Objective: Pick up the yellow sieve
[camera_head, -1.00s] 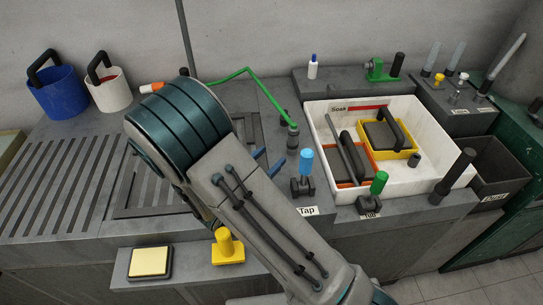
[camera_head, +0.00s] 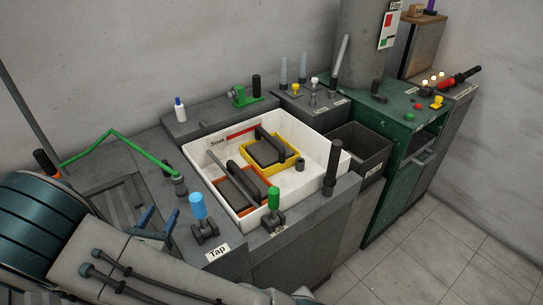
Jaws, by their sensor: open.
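The yellow sieve (camera_head: 284,167) is a yellow rectangular frame with a dark inside and a black handle. It lies in the far part of the white tub (camera_head: 317,172) labelled Soak. An orange sieve (camera_head: 263,181) with a dark handle lies in the near left part of the same tub. My gripper (camera_head: 157,222) shows as two blue fingers, apart and with nothing seen between them. My arm hides part of the gripper's surroundings.
A blue tap lever (camera_head: 198,206) and a green tub lever (camera_head: 273,199) stand at the tub's near side. A green pipe (camera_head: 125,138) arches at left. A dark post (camera_head: 332,165) rises at the tub's right corner, beside a dark bin (camera_head: 366,160). The floor at right is clear.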

